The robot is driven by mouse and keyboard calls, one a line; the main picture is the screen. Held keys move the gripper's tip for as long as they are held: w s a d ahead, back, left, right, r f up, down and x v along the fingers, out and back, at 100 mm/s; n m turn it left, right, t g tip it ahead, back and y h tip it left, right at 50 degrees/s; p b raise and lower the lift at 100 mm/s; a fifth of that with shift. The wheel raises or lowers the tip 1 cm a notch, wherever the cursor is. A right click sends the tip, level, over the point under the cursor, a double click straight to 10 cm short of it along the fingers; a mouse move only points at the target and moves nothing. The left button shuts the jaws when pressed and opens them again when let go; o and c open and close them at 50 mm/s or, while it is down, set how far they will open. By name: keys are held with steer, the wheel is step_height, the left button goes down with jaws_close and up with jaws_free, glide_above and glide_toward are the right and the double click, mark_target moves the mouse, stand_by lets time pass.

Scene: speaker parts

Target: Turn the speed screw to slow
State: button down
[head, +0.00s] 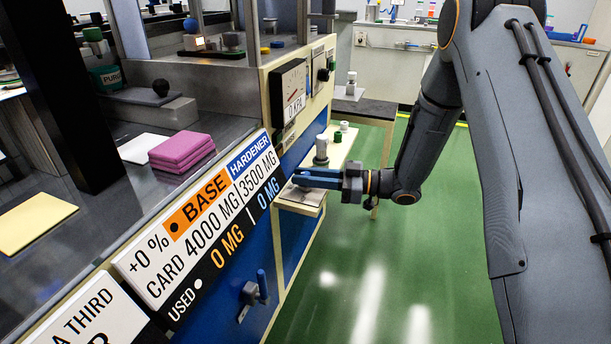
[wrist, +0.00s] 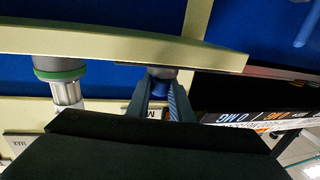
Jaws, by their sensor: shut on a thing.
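My gripper (wrist: 163,88) is shut on a small dark knob with a blue band (wrist: 161,74), which appears to be the speed screw. The knob sits at the edge of a cream panel, between my two fingers, and is mostly hidden by them. In the head view my gripper (head: 300,179) reaches left to the cabinet front, just past the printed sign, and hides the knob. No slow mark can be read.
A grey cylinder with a green ring (wrist: 60,72) stands beside my gripper in the wrist view. A KPA gauge (head: 291,93) is on the cabinet above. A blue-handled valve (head: 262,286) is lower down. The green floor (head: 400,265) is open.

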steer(key=m+t+p, duration=0.1)
steer(key=t+p, duration=0.1)
steer(key=m+t+h+p, duration=0.1)
steer(key=m+t+p, duration=0.1)
steer(key=t, duration=0.1)
steer(key=shift+s+r+h, duration=0.15)
steer(key=shift+s+h, duration=0.05)
steer(key=shift+h, duration=0.1)
steer(key=m+t+h+p, duration=0.4)
steer(key=m+t+h, duration=0.1)
steer(key=t, duration=0.1)
steer(key=shift+a+m+t, duration=0.15)
steer(key=shift+m+t, duration=0.15)
steer(key=shift+m, duration=0.1)
steer(key=m+t+h+p, duration=0.1)
steer(key=m+h, duration=0.1)
steer(key=h, duration=0.1)
steer(key=m+t+h+p, duration=0.1)
steer(key=m+t+h, duration=0.1)
steer(key=h, duration=0.1)
steer(key=shift+h+p, duration=0.3)
steer(key=shift+p, duration=0.1)
steer(key=shift+w+m+t+h+p, duration=0.15)
steer(key=shift+m+t+h+p, duration=0.3)
steer(key=shift+m+h, duration=2)
steer(key=shift+n+h, duration=0.25)
steer(key=shift+h, duration=0.4)
steer(key=c, duration=1.6)
jaws_free()
